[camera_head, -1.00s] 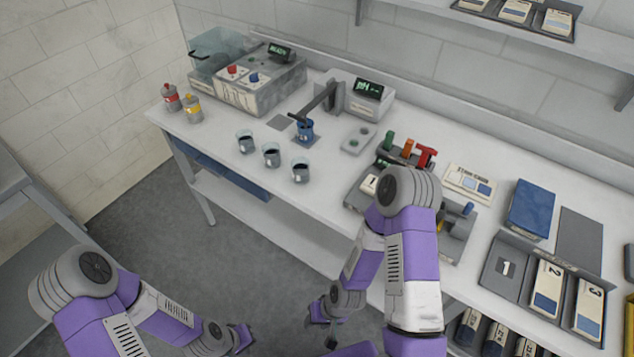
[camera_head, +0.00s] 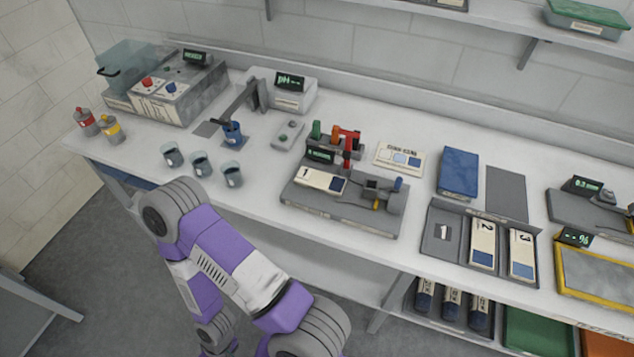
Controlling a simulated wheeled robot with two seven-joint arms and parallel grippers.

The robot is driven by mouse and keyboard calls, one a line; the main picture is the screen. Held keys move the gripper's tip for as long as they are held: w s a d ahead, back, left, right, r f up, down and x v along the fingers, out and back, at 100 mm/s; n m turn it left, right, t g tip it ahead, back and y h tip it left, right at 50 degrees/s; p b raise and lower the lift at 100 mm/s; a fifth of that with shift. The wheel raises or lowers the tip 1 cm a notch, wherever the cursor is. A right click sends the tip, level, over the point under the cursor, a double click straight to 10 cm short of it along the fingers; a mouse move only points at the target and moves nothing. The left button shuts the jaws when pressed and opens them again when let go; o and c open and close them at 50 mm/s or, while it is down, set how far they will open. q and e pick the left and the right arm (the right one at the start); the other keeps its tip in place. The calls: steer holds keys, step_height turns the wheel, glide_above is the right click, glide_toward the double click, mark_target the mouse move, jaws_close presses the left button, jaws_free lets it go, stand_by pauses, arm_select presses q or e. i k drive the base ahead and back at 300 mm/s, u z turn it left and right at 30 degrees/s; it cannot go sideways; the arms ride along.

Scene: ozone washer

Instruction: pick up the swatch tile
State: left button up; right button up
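The tile marked 1 (camera_head: 321,180), cream with a dark blue swatch, lies flat on the left part of the grey bench device (camera_head: 340,209). It appears to be the swatch tile. Two similar tiles, marked 2 (camera_head: 483,243) and 3 (camera_head: 521,253), lie in the grey rack (camera_head: 440,259), whose slot 1 is bare. One of my purple and grey arms crosses the lower left, in front of the bench and well apart from the tile. Its fingers are not visible. The other arm's gripper is out of frame too.
Three beakers (camera_head: 201,164) stand near the bench's front edge. Coloured handles (camera_head: 346,138) rise behind the tile's device. A cream swatch card (camera_head: 399,158) and blue block (camera_head: 459,172) lie to its right. A yellow-framed panel (camera_head: 598,277) is far right.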

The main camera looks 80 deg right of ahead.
mark_target(318, 180)
steer(key=k, duration=0.5)
steer(key=z, duration=1.5)
steer(key=i, duration=0.5)
steer(key=z, duration=0.05)
